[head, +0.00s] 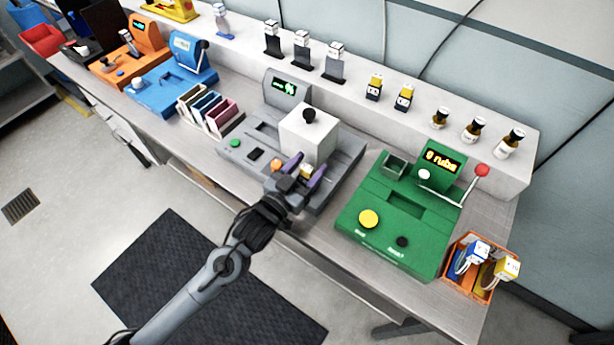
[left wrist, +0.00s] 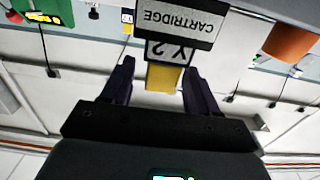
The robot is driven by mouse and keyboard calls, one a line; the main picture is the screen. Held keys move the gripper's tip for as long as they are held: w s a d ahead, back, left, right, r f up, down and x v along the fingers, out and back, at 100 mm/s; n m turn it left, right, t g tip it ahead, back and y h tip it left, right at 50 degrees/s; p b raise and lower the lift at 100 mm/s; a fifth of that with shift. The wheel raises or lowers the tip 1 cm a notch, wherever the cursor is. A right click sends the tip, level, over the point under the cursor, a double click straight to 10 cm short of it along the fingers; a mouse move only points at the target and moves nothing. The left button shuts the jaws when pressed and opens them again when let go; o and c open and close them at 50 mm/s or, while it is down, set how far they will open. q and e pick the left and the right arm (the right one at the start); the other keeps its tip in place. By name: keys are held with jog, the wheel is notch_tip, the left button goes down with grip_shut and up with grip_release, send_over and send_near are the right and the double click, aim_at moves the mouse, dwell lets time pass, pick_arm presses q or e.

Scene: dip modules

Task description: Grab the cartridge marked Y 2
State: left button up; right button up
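In the left wrist view, which is upside down, the cartridge marked Y 2 (left wrist: 168,50) shows a dark-edged label and a yellow end. It sits in the front of the grey machine (head: 345,160); in the head view a small yellow and white part of the cartridge (head: 306,171) shows between my fingers. My left gripper (head: 305,170) is at the machine's front edge. Its two dark purple fingers stand either side of the yellow end in the left wrist view (left wrist: 160,85), open, with a visible gap at the left finger. My right gripper is in neither view.
An orange knob (head: 278,176) is close beside the left fingers. A white block with a black knob (head: 308,135) stands behind them. A green machine (head: 385,232) is to the right, slotted coloured cards (head: 210,110) to the left. Two yellow cartridges (head: 374,87) stand on the shelf.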

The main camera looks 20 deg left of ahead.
pick_arm(q)
jog(key=c, duration=1)
jog(key=shift+o, duration=0.2)
jog(key=shift+r, duration=0.1)
